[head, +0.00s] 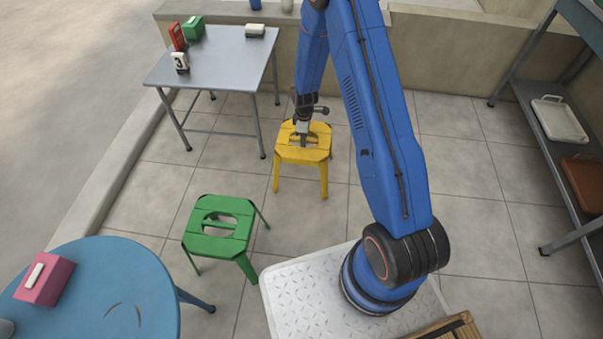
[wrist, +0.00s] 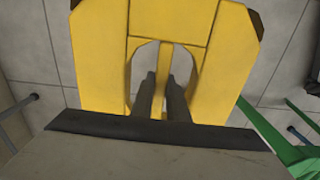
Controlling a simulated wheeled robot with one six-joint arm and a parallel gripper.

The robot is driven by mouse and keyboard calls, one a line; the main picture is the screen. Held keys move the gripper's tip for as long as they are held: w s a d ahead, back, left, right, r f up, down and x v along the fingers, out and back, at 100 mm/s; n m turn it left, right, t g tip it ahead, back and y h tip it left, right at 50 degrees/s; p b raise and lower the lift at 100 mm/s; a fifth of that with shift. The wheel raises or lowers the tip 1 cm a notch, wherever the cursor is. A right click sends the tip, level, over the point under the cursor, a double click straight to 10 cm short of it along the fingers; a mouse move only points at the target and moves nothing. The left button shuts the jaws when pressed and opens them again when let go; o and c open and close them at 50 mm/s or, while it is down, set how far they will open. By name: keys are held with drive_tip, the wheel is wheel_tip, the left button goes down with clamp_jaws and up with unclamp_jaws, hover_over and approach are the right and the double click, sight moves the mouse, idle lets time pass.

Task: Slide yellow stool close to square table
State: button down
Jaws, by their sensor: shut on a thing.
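The yellow stool (head: 317,154) stands upright on the tiled floor near the middle of the head view. Its slatted seat (wrist: 102,50) with an oval opening fills much of the wrist view. My gripper (head: 303,141) reaches down onto the seat. In the wrist view its fingers (wrist: 165,98) are in the seat opening, shut on the yellow centre bar between them. The square table (head: 222,60) is grey with thin metal legs and stands to the left and behind the stool, with a gap of floor between them.
A green stool (head: 220,243) stands in front and left of the yellow one. A round blue table (head: 100,290) is at lower left. A shelf rack (head: 545,115) stands at right. A low wall (head: 430,50) runs behind. Green, red and white items (head: 194,28) stand on the square table.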

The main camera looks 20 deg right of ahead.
drive_tip(key=shift+w+d, duration=0.8)
drive_tip(key=shift+w, duration=0.9)
drive_tip(key=shift+w+d, duration=0.85)
drive_tip(key=shift+w, duration=0.85)
drive_tip(key=shift+w+d, duration=0.8)
drive_tip(key=shift+w, duration=1)
drive_tip(key=w+d, duration=0.5)
drive_tip(key=w, duration=0.5)
drive_tip(key=shift+w, duration=0.3)
drive_tip(key=shift+d, duration=0.1)
drive_tip(key=w, duration=0.1)
drive_tip(key=w+d, duration=0.1)
drive_tip(key=w, duration=0.1)
drive_tip(key=w+d, duration=0.1)
drive_tip(key=w, duration=0.1)
drive_tip(key=shift+d, duration=0.15)
drive_tip(key=c, duration=1.8)
unclamp_jaws()
drive_tip(key=shift+o, duration=0.2)
